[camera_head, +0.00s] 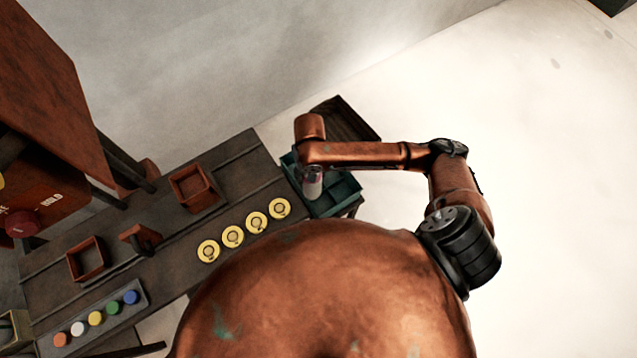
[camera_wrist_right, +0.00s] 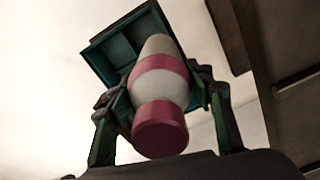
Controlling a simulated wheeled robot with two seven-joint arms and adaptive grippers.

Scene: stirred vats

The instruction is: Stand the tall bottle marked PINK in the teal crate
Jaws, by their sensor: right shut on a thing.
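The bottle (camera_wrist_right: 160,90) has a pink cap, a pale body and a pink band. In the right wrist view it sits between the two fingers of my right gripper (camera_wrist_right: 158,82), which is shut on it. The teal crate (camera_wrist_right: 118,52) shows beyond the bottle's far end, with an inner divider. In the head view the bottle (camera_head: 313,183) is over the left part of the teal crate (camera_head: 345,200). My forearm hides part of the crate and most of the gripper. I cannot tell whether the bottle touches the crate floor. My left gripper is not in view.
A dark bench (camera_head: 240,165) runs left of the crate, with several yellow discs (camera_head: 256,222) and small reddish open boxes (camera_head: 192,188). A rack of coloured caps (camera_head: 95,318) is at lower left. A dark open bin (camera_head: 345,120) lies behind the crate. The pale floor at right is clear.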

